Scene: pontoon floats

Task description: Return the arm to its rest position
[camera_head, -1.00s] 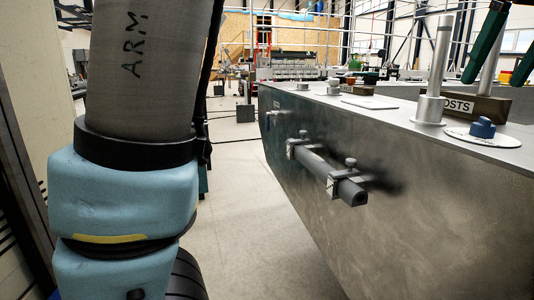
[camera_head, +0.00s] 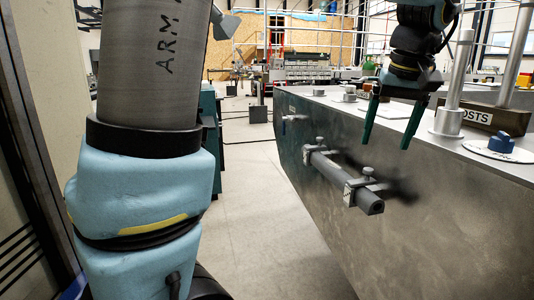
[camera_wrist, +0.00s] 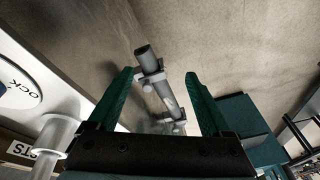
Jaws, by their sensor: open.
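My gripper (camera_head: 391,122) is open and empty in the head view, its two green fingers pointing down beside the top edge of the metal float (camera_head: 310,215). In the wrist view its green fingers (camera_wrist: 158,82) stand apart at left and right. Between them, farther off, shows a dark grey tube (camera_head: 331,172) held by two clamps on the float's side; it also shows in the wrist view (camera_wrist: 153,75). I see no contact between fingers and tube. My blue arm joint and a grey arm link marked ARM fill the left of the head view.
On the float's top stand metal posts (camera_head: 455,85), a block labelled POSTS (camera_head: 490,118) and a blue knob (camera_head: 501,142) on a white disc. Clear floor (camera_head: 245,190) lies left of the float. A dark green cabinet (camera_head: 211,140) stands behind my arm.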

